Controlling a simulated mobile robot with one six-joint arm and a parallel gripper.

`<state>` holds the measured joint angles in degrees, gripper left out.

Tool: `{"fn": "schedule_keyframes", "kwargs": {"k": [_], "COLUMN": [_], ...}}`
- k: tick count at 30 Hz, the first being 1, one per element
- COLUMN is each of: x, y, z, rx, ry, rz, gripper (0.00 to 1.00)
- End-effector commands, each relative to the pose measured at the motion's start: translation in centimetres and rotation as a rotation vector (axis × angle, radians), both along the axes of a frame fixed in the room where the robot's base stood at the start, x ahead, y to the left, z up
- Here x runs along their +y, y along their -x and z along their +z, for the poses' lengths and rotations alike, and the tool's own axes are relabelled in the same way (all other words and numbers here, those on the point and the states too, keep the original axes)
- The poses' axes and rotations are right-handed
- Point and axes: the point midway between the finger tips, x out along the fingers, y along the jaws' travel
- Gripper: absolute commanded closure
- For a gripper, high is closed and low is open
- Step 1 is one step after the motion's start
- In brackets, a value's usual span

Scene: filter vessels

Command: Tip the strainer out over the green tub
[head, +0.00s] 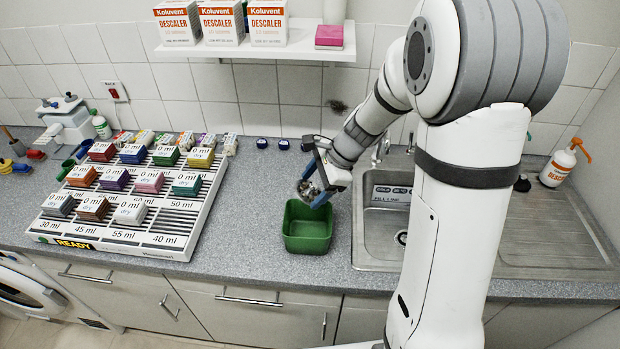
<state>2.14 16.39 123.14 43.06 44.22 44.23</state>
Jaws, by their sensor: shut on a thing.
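The green tub (308,245) stands on the grey counter, left of the sink. My gripper (314,180), with blue fingers, is above the back part of the tub. It is shut on a small grey metallic thing that looks like the strainer (307,190), held over the tub's back rim. The strainer is partly hidden by the fingers, and I cannot tell its tilt or whether anything is inside. The inside of the tub shows only dark green walls.
A white rack (160,240) with several coloured blocks lies left of the tub. The steel sink (385,225) is right of it, behind my arm. A spray bottle (558,165) stands far right. A shelf (255,45) with descaler boxes hangs above. Counter in front of the tub is clear.

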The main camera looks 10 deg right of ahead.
Motion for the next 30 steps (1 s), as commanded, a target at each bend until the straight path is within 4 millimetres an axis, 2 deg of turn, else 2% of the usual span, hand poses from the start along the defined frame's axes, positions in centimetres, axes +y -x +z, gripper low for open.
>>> {"fn": "schedule_keyframes", "kwargs": {"k": [9,30], "x": [-0.8,-1.4], "y": [0.2,0.3], "z": [-2.2,-3.5], "rx": [-0.052,-0.157], "ry": [-0.282,-0.786], "rz": [-0.005,0.003], "gripper": [0.53,0.53]}}
